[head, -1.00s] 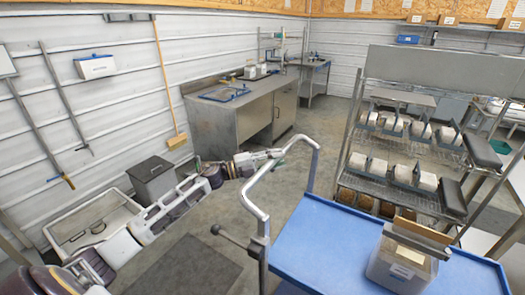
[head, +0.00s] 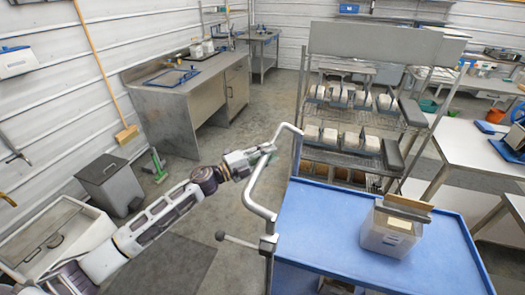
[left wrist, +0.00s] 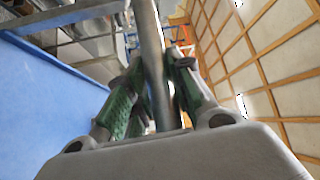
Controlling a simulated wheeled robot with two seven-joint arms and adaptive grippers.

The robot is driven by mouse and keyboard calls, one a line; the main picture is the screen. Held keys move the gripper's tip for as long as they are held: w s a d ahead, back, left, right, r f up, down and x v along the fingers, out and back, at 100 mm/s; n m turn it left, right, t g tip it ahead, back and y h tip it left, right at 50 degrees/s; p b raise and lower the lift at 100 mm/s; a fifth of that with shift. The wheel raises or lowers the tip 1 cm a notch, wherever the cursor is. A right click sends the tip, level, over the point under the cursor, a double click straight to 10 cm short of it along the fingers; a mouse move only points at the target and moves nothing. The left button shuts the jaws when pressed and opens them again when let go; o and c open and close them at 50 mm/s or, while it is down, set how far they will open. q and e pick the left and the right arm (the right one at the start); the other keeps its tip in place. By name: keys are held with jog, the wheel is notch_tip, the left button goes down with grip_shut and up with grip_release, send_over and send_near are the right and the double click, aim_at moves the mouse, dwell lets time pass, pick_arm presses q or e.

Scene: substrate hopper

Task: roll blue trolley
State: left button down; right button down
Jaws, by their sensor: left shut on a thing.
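The blue trolley (head: 335,215) stands in front of me at the lower right, with a bent metal handle (head: 262,205) at its left end. My left gripper (head: 266,150) is shut on the upper end of the handle. In the left wrist view the handle bar (left wrist: 152,50) runs between the green-padded fingers of the left gripper (left wrist: 150,85). The trolley's wheels are hidden. My right gripper is not in view.
A wire rack (head: 345,115) with bagged blocks stands just behind the trolley. White tables (head: 470,150) are on the right. A metal bench (head: 190,95), grey bin (head: 110,185) and white tub (head: 50,240) are on the left. Open floor (head: 245,110) lies between bench and rack.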

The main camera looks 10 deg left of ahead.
pick_arm(q)
jog(key=shift+s+d+f, duration=0.1)
jog(key=shift+d+f, duration=0.05)
jog(key=c, duration=1.3)
grip_release()
jog(key=shift+d, duration=0.2)
jog(key=shift+o, duration=0.2)
jog(key=shift+s+a, duration=0.1)
jog(key=shift+a, duration=0.3)
jog(key=v, duration=1.1)
jog(key=shift+s+a, duration=0.1)
